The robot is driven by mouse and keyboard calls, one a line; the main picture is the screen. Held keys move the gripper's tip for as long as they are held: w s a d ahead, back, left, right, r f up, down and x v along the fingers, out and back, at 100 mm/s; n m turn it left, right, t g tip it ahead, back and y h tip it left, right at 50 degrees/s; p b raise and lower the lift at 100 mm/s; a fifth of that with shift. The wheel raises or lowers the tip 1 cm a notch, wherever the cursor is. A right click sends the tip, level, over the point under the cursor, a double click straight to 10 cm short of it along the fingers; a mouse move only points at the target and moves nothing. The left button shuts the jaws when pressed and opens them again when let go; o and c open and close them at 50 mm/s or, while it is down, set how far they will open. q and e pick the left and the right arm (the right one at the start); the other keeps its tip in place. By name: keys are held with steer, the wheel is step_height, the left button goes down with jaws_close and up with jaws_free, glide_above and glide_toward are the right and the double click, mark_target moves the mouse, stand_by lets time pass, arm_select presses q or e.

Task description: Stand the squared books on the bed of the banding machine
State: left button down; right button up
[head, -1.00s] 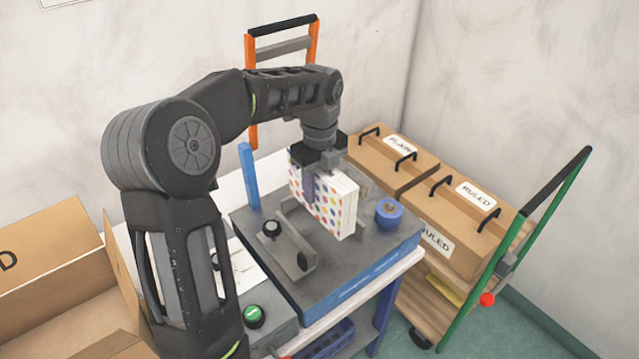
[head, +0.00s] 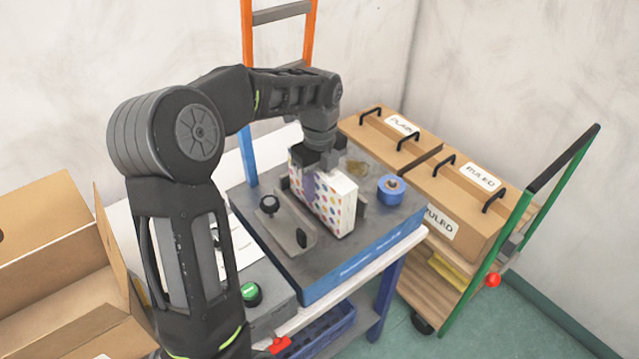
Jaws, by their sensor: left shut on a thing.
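The books (head: 332,207) form a squared block with a polka-dot cover and white page edges. They stand upright on or just above the grey bed of the banding machine (head: 330,268); I cannot tell whether they touch it. They are between the front guide with a black knob (head: 283,225) and a rear plate (head: 361,202). My left gripper (head: 318,176) comes from above and is shut on the block near its left end. My right gripper is out of view.
A blue tape roll (head: 391,187) sits on the bed's right. A green button (head: 251,293) is at the front left. Cartons labelled PLAIN and RULED (head: 470,190) stand on a trolley at right. An open carton (head: 45,240) is at left.

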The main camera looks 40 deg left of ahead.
arm_select(q)
steer(key=c, duration=0.7)
jaws_free()
steer(key=shift+c, duration=0.2)
steer(key=shift+r+b, duration=0.4)
steer(key=shift+r, duration=3.5)
